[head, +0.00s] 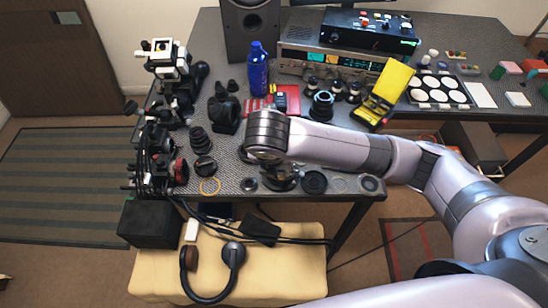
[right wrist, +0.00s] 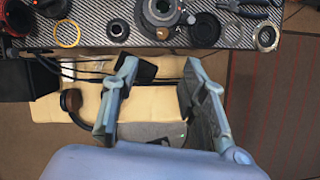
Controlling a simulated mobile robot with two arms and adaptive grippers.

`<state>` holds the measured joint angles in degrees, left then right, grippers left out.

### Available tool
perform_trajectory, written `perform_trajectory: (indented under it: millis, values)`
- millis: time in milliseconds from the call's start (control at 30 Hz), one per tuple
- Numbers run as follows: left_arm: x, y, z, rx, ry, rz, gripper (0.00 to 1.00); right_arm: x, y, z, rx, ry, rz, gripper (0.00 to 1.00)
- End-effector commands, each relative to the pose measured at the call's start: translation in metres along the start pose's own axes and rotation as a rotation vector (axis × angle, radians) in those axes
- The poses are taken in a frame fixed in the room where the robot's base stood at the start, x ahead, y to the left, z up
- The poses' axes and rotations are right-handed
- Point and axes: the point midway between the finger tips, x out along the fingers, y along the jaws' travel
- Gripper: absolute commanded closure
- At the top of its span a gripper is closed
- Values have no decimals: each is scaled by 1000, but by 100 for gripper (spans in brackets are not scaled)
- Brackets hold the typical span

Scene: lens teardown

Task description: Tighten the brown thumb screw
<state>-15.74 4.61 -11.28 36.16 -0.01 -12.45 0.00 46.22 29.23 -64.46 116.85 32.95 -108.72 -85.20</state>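A small brown knob, which looks like the brown thumb screw (right wrist: 162,33), sits on the near edge of a dark round lens part (right wrist: 163,10) at the table's front edge. The top of that part is cut off in the right wrist view. In the head view the lens part (head: 281,181) is partly covered by my right wrist, and I cannot make out the screw. My right gripper (right wrist: 160,66) is open and empty, its two fingers apart, short of the table edge in the right wrist view. The knob lies beyond the fingertips, apart from them. My left gripper is not in view.
Beside the lens part lie a black disc (right wrist: 205,30), a small black cap (right wrist: 118,28), an orange ring (right wrist: 67,33), pliers (right wrist: 247,8) and a silver ring (right wrist: 267,38). A cream bench (head: 270,270) with headphones (head: 233,254) stands before the table. A blue bottle (head: 258,70) stands farther back.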

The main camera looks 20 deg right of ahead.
Motion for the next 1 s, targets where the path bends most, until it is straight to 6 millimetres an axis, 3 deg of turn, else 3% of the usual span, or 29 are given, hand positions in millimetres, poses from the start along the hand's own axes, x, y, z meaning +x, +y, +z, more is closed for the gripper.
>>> perform_trajectory:
  millis: [133, 333, 467, 567, 800, 1000]
  values:
    - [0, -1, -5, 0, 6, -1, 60, 4, -2, 3, -19, -4, -11, 60]
    - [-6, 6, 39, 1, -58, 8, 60, 33, -3, 2, -17, -3, -13, 60]
    - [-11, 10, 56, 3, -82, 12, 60, 62, -4, 3, -16, -3, -14, 60]
    - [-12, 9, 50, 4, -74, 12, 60, 84, -3, 3, -15, -3, -12, 60]
    - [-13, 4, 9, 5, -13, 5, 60, 135, -3, 3, -15, -3, -11, 60]
    - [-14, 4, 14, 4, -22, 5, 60, 163, -2, 3, -16, -4, -8, 60]
